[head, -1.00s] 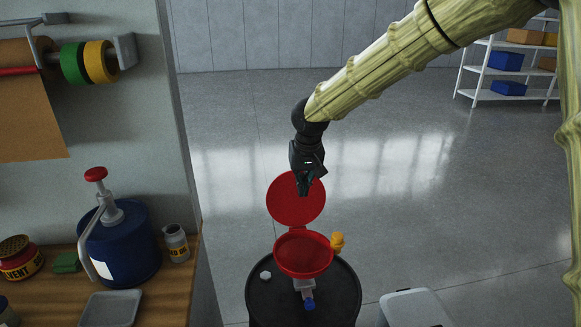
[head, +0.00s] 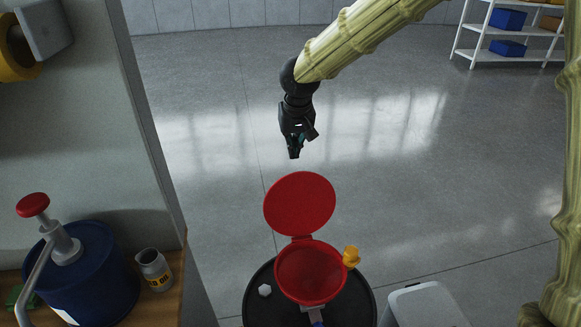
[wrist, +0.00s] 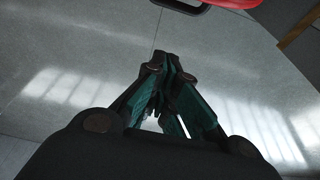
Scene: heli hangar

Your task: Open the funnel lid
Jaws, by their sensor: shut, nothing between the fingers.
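The red funnel (head: 310,273) sits on top of a black drum (head: 259,302). Its round red lid (head: 299,203) stands swung up at the hinge on the funnel's far side, so the funnel mouth is open to view. My gripper (head: 294,155) is above and beyond the lid in the head view, apart from it. Its fingers are shut and empty. In the wrist view the fingertips (wrist: 166,62) meet over bare floor, and a piece of the red lid (wrist: 234,3) shows at the top edge.
A yellow fitting (head: 351,257) is beside the funnel's right rim, and a white cap (head: 264,290) is on the drum. A bench at left holds a blue pump container (head: 92,280) and a small can (head: 153,269). A pale bin (head: 425,307) stands at right. The floor behind is clear.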

